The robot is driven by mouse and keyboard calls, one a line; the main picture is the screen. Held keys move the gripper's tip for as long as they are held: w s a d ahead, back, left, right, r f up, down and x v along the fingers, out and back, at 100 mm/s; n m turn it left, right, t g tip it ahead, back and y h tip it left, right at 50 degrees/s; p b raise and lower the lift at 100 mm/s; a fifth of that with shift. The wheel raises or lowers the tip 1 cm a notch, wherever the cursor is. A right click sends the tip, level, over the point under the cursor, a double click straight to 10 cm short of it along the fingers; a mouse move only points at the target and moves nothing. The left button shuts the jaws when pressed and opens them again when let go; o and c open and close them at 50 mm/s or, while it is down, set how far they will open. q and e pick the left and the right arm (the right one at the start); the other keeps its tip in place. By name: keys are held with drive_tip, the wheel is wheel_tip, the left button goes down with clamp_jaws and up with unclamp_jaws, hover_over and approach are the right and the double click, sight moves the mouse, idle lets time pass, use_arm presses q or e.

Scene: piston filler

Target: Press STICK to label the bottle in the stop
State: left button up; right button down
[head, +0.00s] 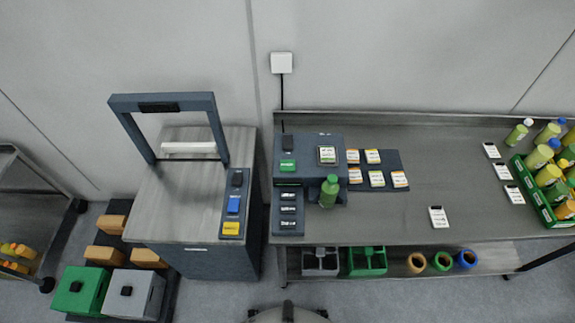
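The dark blue labelling machine (308,149) stands at the left end of the steel bench. A green bottle (329,191) with a green cap stands upright at the machine's front right, where the stop seems to be. A green button (287,165) sits on the machine's left part; its lettering is too small to read. Below it, a panel (288,211) carries several dark keys with white lettering, also unreadable. A label card (327,154) with a green mark lies on the machine's top. Neither gripper is in view.
Several label cards (377,178) lie on a dark mat right of the machine. A green crate (537,203) of bottles stands at the bench's right end. A wood-topped station (180,205) with a dark frame and coloured buttons stands left. The bench middle (455,180) is mostly clear.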

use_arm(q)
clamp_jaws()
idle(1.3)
